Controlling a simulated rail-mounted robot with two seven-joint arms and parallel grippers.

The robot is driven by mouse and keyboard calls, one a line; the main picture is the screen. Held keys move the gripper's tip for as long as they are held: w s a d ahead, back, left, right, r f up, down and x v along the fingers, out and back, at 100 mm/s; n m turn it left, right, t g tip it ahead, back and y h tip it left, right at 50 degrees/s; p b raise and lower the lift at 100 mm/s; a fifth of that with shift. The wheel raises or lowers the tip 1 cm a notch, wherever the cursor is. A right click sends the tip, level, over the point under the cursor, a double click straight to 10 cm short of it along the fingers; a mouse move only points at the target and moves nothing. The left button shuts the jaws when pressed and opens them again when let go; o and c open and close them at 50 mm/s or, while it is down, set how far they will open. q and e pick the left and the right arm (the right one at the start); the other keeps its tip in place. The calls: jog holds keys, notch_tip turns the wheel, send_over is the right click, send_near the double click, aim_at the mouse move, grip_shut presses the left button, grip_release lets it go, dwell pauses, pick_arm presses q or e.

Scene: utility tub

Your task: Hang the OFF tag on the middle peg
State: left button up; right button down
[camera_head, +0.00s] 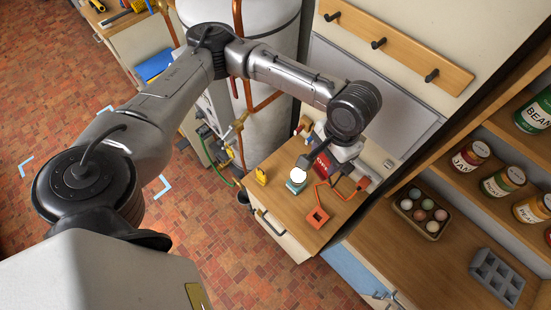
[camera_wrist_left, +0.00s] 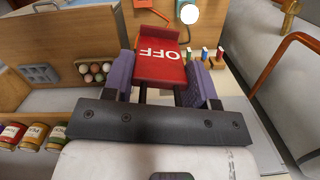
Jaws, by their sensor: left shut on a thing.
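The red OFF tag (camera_wrist_left: 160,66) is held between the purple-padded fingers of my left gripper (camera_wrist_left: 161,78) in the wrist view. Its white lettering appears upside down there. In the head view, the tag (camera_head: 321,163) shows as a small red patch beside my left gripper (camera_head: 327,157), over the wooden worktop and partly hidden by the hand. The middle peg (camera_head: 379,43) is a dark peg on the wooden rail (camera_head: 405,58) on the wall, between two similar pegs. It is bare. The gripper and tag are below the rail in the picture, apart from it. My right gripper is not in view.
A lit lamp (camera_head: 297,177) and an orange jointed piece (camera_head: 318,216) stand on the worktop (camera_head: 272,204) near the hand. A white tank (camera_head: 262,80) with copper pipes is left of the rail. Shelves with cans (camera_head: 470,154) are at right.

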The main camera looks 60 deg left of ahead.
pick_arm(q)
jog(key=s+a+f+n+b, duration=0.1)
jog(key=a+f+b, duration=0.7)
jog(key=a+f, duration=0.3)
jog(key=s+a+f+n+b, duration=0.1)
jog(key=a+f+b, duration=0.7)
jog(key=f, duration=1.2)
jog(key=a, duration=0.3)
jog(key=shift+s+n, duration=0.3)
jog(key=shift+s, duration=0.05)
jog(key=shift+a+f, duration=0.1)
jog(key=shift+f, duration=0.1)
notch_tip(320, 180, down, 9)
jog(key=shift+r+p, duration=0.2)
jog(key=shift+p, duration=0.15)
jog(key=shift+f, duration=0.4)
jog(key=shift+f, duration=0.1)
